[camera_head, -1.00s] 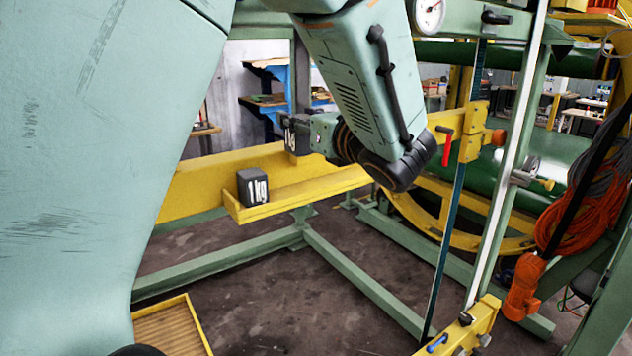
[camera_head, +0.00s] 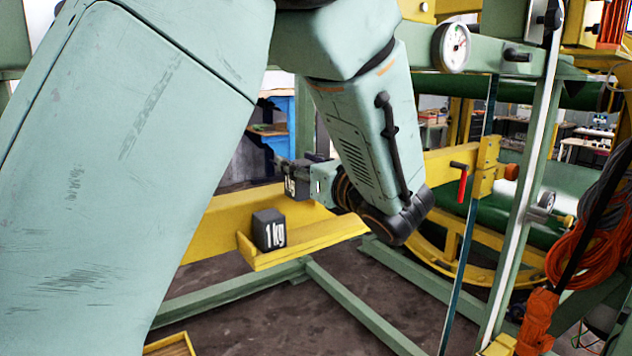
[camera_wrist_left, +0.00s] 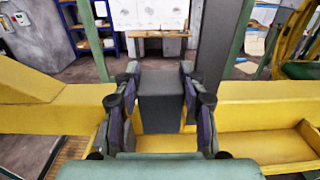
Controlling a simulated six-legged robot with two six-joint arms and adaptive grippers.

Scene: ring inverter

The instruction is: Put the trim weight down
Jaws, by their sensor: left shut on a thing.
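My left gripper (camera_head: 304,172) is shut on a dark grey block-shaped trim weight (camera_head: 297,187), whose pale marking is partly cut off. The held weight is above and to the right of a second dark weight marked 1 kg (camera_head: 269,230), in front of the yellow beam. The 1 kg weight stands on the left part of a yellow tray (camera_head: 318,236). In the left wrist view the held weight (camera_wrist_left: 161,102) sits upright between both fingers, and the tray (camera_wrist_left: 270,148) shows below right. I cannot tell whether the held weight touches anything. My right gripper is out of view.
The yellow beam (camera_head: 232,213) runs behind the tray. Orange cable (camera_head: 582,240) hangs at the far right. The tray is bare right of the 1 kg weight.

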